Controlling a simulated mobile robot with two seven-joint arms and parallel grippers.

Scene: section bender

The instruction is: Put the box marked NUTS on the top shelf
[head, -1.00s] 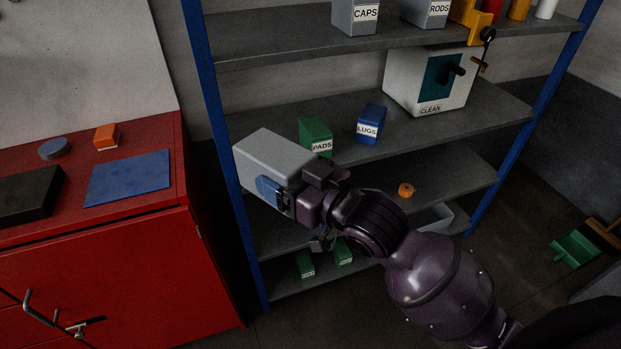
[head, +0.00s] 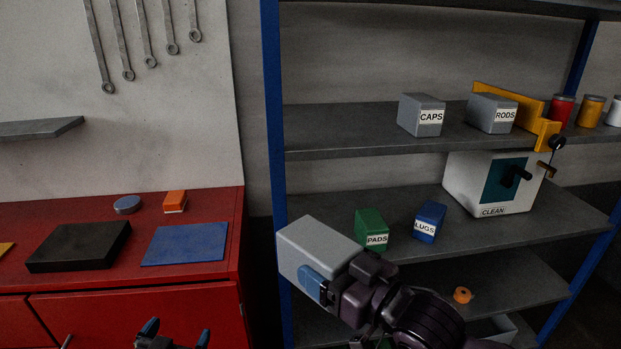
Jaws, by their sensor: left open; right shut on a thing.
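My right gripper (head: 322,287) is shut on a grey box (head: 318,247), with a blue fingertip against its side. The box is tilted and in front of the rack's left post, near the shelf with the green box. No label shows on its visible faces, so I cannot read whether it is marked NUTS. My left gripper (head: 177,336) is open and empty at the bottom edge, in front of the red cabinet. The highest shelf board in view (head: 540,8) is cut by the top edge; its upper surface is hidden.
The shelf below it (head: 340,140) holds the CAPS box (head: 421,114), the RODS box (head: 492,113), a yellow tool and several cans; its left end is clear. Lower are PADS (head: 372,231), LUGS (head: 430,221) and a white CLEAN machine (head: 490,184). A red cabinet (head: 150,312) stands left.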

